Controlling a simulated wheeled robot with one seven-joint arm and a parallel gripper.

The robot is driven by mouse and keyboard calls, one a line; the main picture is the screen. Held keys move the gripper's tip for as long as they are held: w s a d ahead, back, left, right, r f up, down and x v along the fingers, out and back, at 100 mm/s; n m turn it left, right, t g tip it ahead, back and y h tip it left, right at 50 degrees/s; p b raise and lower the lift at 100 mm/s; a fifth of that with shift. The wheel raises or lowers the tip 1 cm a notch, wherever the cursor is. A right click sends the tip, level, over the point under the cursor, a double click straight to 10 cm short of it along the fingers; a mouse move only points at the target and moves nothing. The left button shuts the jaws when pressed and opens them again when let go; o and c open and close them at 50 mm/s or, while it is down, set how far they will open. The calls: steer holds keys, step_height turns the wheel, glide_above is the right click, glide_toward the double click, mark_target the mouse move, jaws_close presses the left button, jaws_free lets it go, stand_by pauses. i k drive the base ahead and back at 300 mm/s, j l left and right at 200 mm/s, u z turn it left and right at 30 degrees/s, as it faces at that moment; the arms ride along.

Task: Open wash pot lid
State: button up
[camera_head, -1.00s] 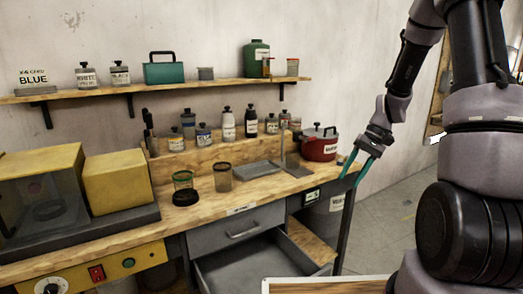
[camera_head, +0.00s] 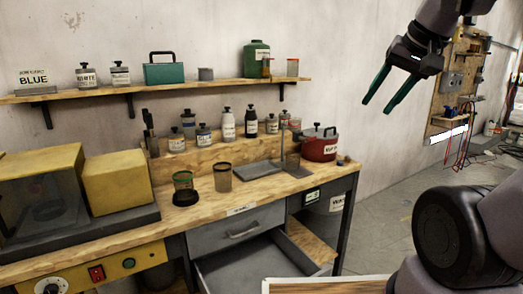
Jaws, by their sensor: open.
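The wash pot (camera_head: 319,147) is a red pot with a white label, standing at the right end of the wooden workbench. Its dark lid (camera_head: 318,132) with a small knob sits on top, and a dark handle shows at its side. My gripper (camera_head: 382,108) has teal fingers and is open and empty. It hangs in the air above and to the right of the pot, apart from it, with the fingers pointing down and left.
The workbench (camera_head: 262,192) holds a grey tray (camera_head: 257,174), two clear jars and several bottles behind. A drawer (camera_head: 265,269) below stands open. A shelf (camera_head: 215,86) with containers runs above.

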mark_target(321, 129)
steer(key=k+j, duration=0.1)
steer(key=k+j+z, duration=0.1)
steer(key=j, duration=0.25)
steer(key=k+j+z, duration=0.35)
steer(key=k+j, duration=0.45)
steer(key=i+l+z, duration=0.3)
steer(key=z, duration=0.2)
steer(key=i+l+z, duration=0.15)
steer(key=i+z, duration=0.2)
steer(key=z, duration=0.15)
steer(key=i+z, duration=0.3)
steer(key=z, duration=0.15)
steer(key=i+l+u, duration=0.2)
steer(key=i, duration=0.55)
steer(key=i+j+u, duration=0.1)
steer(key=u, duration=0.25)
steer(key=i+u, duration=0.55)
steer(key=u, duration=0.2)
steer(key=i+j+u, duration=0.5)
steer(key=i+j, duration=0.05)
steer(key=i, duration=0.1)
